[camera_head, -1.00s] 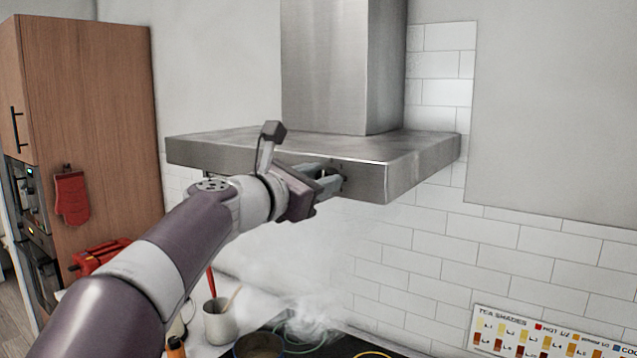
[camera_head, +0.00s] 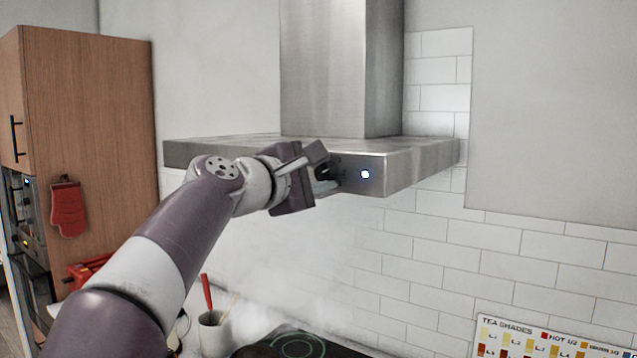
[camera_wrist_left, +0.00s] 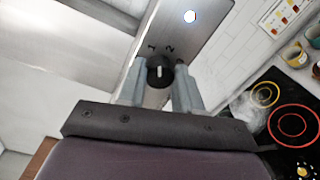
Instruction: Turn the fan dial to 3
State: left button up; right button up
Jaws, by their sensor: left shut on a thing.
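The fan dial (camera_wrist_left: 159,72) is a round black knob with a white mark, on the front face of the steel range hood (camera_head: 230,150). In the left wrist view, its mark points roughly toward small printed figures, a 2 among them, beyond the knob. My left gripper (camera_head: 328,178) is at the hood's front face, shut on the dial with a finger on either side. In the head view the gripper mostly hides the dial. A small light (camera_head: 365,174) glows white on the hood face to the right of the dial. My right gripper is not in view.
A black hob (camera_head: 300,343) with pale steam above it lies below the hood; its rings (camera_wrist_left: 290,121) show in the wrist view. A wooden cabinet (camera_head: 95,140) stands at far left.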

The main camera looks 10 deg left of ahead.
pick_arm(q)
jog(key=m+b, duration=0.1)
jog(key=m, duration=0.2)
jog(key=shift+w+f+m+b, duration=0.1)
jog(key=shift+f+m+b, duration=0.25)
jog(key=shift+m, duration=0.05)
jog(key=m+b, duration=0.1)
jog(key=m, duration=0.3)
jog(key=shift+b, duration=0.4)
jog(key=m+b, duration=0.1)
jog(key=m, duration=0.4)
jog(key=shift+y+b, duration=0.3)
jog(key=shift+b, duration=0.05)
jog(key=shift+r+m, duration=0.1)
jog(key=shift+m, duration=0.8)
jog(key=o, duration=1)
jog(key=shift+o, duration=0.2)
jog(key=shift+b, duration=0.3)
